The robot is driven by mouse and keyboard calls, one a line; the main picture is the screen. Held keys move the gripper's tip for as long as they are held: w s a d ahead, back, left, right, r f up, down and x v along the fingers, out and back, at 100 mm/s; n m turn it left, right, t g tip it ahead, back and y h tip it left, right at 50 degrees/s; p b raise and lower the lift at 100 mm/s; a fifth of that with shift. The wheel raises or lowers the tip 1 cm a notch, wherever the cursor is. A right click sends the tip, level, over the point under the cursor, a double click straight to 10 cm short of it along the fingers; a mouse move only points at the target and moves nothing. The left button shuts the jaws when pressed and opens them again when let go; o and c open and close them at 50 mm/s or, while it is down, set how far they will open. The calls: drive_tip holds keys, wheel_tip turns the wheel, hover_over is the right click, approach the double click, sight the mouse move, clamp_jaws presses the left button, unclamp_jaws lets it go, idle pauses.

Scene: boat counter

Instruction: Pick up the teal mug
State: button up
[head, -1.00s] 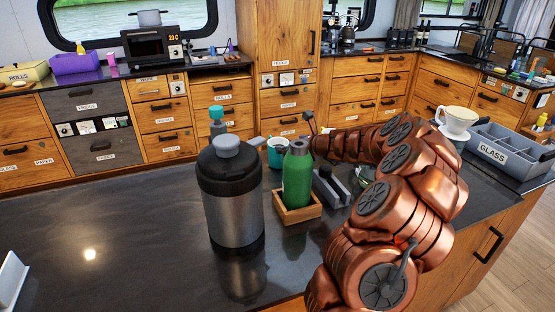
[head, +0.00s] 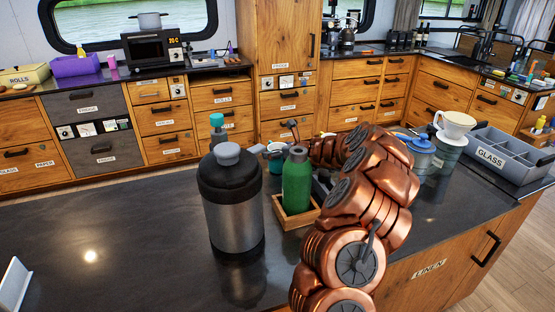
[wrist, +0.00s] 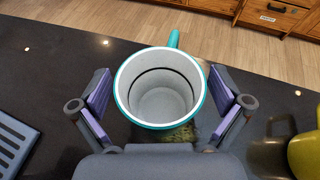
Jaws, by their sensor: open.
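The teal mug (wrist: 163,123) stands upright with its mouth toward the camera in the wrist view. It looks empty, with a white inside, and its handle points to the far side. My gripper (wrist: 160,84) is open, with one purple-padded finger on each side of the mug and gaps showing between.
A large steel flask (head: 232,205) stands left of the green bottle, which sits in a wooden tray (head: 292,219). A blue-lidded jar (head: 421,155), a dripper (head: 455,123) and a grey divided bin (head: 509,154) are at the right. The left counter is mostly clear.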

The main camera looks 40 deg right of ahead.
drive_tip(key=shift+c, duration=0.2)
drive_tip(key=c, duration=1.3)
drive_tip(key=shift+r, duration=0.1)
